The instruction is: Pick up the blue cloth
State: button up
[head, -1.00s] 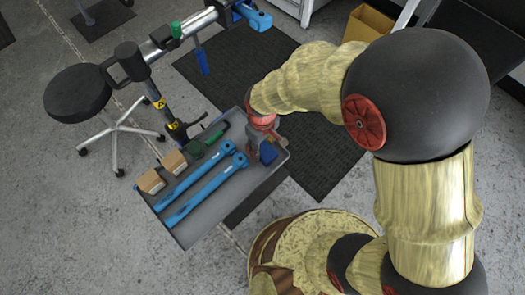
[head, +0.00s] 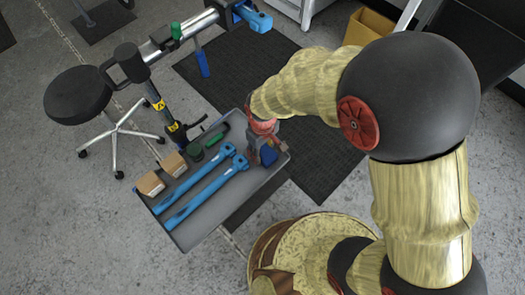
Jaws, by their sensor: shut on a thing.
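The blue cloth (head: 268,155) is a small dark blue patch at the right end of the grey tray (head: 215,215). My gripper (head: 262,152) points down over that end of the tray, in the head view. It is shut on the blue cloth, with the cloth showing beside the fingers. The fingers and my wrist hide part of the cloth. I cannot tell whether the cloth still touches the tray.
Two long blue tools (head: 205,190) lie on the tray left of my gripper. Two small cardboard-coloured blocks (head: 150,184) and a green-handled tool (head: 216,136) lie along its far side. A bike stand (head: 158,100) and black stool (head: 78,93) stand behind.

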jog(key=shift+r, duration=0.1)
jog(key=shift+r+p, duration=0.35)
jog(key=shift+r, duration=0.3)
jog(key=s+r+p, duration=0.1)
jog(key=r, duration=0.1)
jog(key=s+d+r+p, duration=0.1)
jog(key=r, duration=0.2)
jog(key=s+d+r+p, duration=0.1)
jog(key=s+r, duration=0.1)
jog(key=shift+r+p, duration=0.3)
jog(key=shift+r, duration=0.05)
jog(key=s+d+r+p, duration=0.2)
jog(key=s+d+r, duration=0.1)
jog(key=s, duration=0.5)
jog(key=shift+s+d+r+p, duration=0.25)
jog(key=shift+d+r+p, duration=0.15)
jog(key=shift+d, duration=0.3)
jog(key=o, duration=0.5)
jog(key=shift+c, duration=1.1)
